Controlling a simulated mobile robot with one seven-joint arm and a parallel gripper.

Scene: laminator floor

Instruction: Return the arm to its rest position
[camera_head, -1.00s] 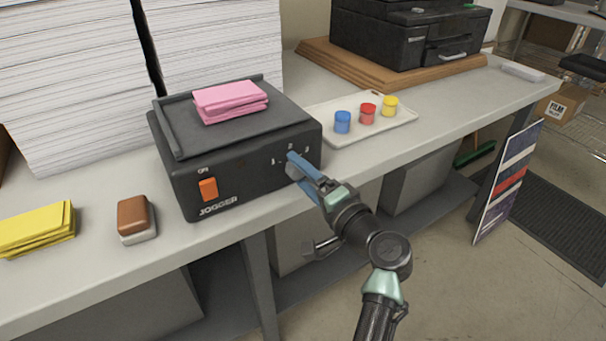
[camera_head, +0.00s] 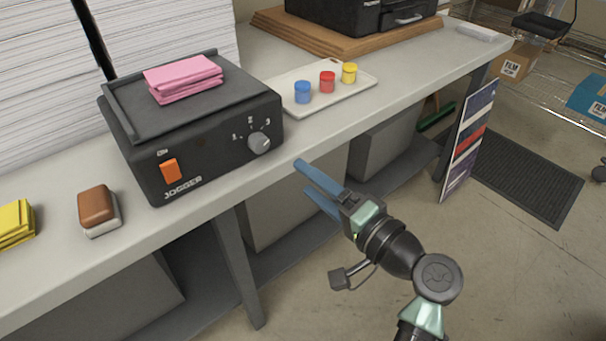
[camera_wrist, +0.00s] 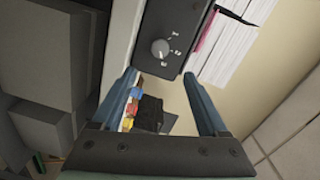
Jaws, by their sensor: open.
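My gripper (camera_head: 309,184) is open and empty, held out in front of the bench edge to the right of the black jogger (camera_head: 200,151). Its two blue fingers also show spread apart in the wrist view (camera_wrist: 165,82). The jogger has an orange switch (camera_head: 171,171) and a grey dial (camera_head: 259,143) with marks around it. The dial also shows in the wrist view (camera_wrist: 160,48), beyond the fingers, and nothing touches it. Pink paper sheets (camera_head: 183,78) lie on top of the jogger.
The bench (camera_head: 140,225) carries tall paper stacks (camera_head: 45,90), a brown-topped block (camera_head: 97,207), yellow pads (camera_head: 13,224) and a tray (camera_head: 355,93) with blue, red and yellow pots. A black machine (camera_head: 360,15) stands on a wooden board.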

